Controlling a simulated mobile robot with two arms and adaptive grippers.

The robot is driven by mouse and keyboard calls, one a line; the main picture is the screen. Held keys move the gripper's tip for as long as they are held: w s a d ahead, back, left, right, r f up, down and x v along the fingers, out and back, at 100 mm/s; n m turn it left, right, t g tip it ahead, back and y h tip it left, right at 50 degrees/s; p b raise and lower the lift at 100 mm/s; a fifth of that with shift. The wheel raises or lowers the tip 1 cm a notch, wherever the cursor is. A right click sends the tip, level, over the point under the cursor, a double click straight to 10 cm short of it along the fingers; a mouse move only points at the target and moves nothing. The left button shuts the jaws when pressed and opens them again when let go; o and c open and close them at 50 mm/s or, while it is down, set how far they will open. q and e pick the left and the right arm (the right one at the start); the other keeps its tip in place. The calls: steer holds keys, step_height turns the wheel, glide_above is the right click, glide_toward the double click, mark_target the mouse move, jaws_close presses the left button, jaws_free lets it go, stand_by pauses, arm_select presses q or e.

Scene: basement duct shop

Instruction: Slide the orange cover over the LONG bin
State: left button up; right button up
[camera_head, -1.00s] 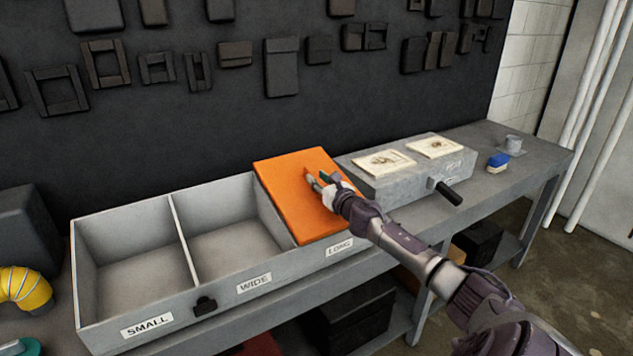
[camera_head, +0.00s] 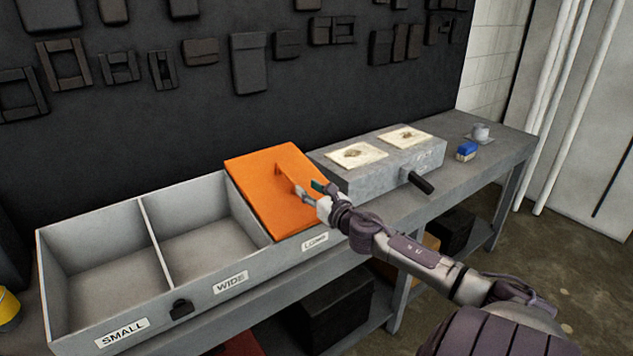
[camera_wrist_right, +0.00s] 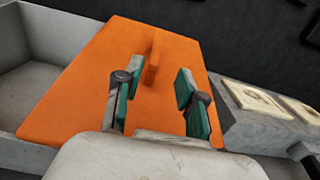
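The flat orange cover (camera_head: 265,205) lies over the LONG bin (camera_head: 315,242), the right-hand compartment of the grey bin box, and hides its inside. A raised orange handle (camera_wrist_right: 156,58) stands on the cover. My right gripper (camera_head: 313,190) is over the cover's right part, on the near side of the handle. In the right wrist view, its two green-padded fingers (camera_wrist_right: 155,100) are apart with nothing between them. The handle shows beyond the gap, seemingly clear of the fingers. My left gripper is not in view.
The SMALL bin (camera_head: 110,290) and WIDE bin (camera_head: 205,250) are open and look empty. A grey metal box (camera_head: 385,170) with two pale plates and a black handle (camera_head: 420,182) stands right of the cover. A blue brush (camera_head: 466,151) and small cup (camera_head: 481,132) are farther right.

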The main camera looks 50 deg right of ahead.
steer(key=shift+v, duration=1.5)
